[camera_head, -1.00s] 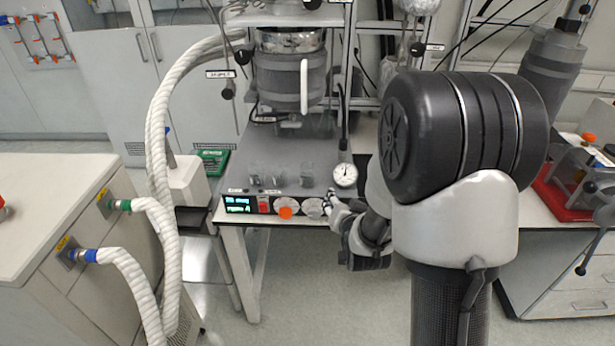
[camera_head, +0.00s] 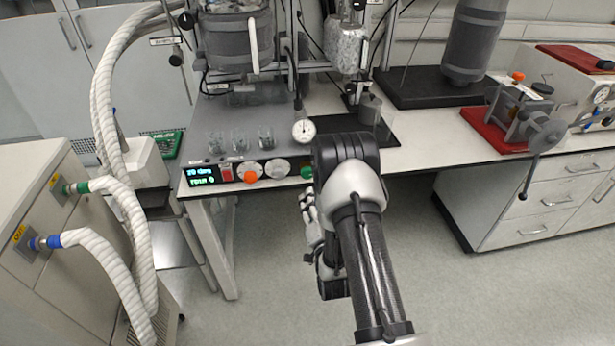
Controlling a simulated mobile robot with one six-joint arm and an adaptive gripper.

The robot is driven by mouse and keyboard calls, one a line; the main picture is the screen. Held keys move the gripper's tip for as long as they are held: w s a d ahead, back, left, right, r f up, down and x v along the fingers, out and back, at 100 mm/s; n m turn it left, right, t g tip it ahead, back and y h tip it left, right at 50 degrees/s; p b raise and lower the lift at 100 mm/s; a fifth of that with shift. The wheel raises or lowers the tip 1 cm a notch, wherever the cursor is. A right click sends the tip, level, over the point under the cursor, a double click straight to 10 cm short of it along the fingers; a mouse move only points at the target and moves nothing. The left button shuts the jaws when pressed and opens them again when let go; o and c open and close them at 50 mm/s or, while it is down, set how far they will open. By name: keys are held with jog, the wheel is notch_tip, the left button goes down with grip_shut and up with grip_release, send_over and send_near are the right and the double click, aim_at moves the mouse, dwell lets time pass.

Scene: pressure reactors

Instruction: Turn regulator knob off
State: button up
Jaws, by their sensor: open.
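The reactor's control panel (camera_head: 200,177) runs along the front edge of the bench. An orange knob (camera_head: 250,177) sits on a white dial left of the panel's middle. A second white dial (camera_head: 278,168) is to its right. A green knob (camera_head: 307,171) is at the panel's right end, close to my arm. I cannot tell which of these is the regulator knob. My gripper (camera_head: 308,198) is open and empty in front of the panel, below the green knob and apart from it. My forearm hides part of the gripper.
A lit display (camera_head: 202,174) and a red switch (camera_head: 227,174) are on the panel's left. A pressure gauge (camera_head: 304,131) and small glass beakers (camera_head: 240,141) stand above it. White hoses (camera_head: 118,260) hang at the left. The floor at right is free.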

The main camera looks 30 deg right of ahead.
aim_at(308, 175)
jog(key=b+x, duration=0.2)
jog(key=x, duration=1)
jog(key=shift+w+d+b, duration=0.1)
jog(key=shift+w+b, duration=0.2)
jog(key=shift+w, duration=0.1)
jog(key=shift+c, duration=0.5)
jog(key=c, duration=0.7)
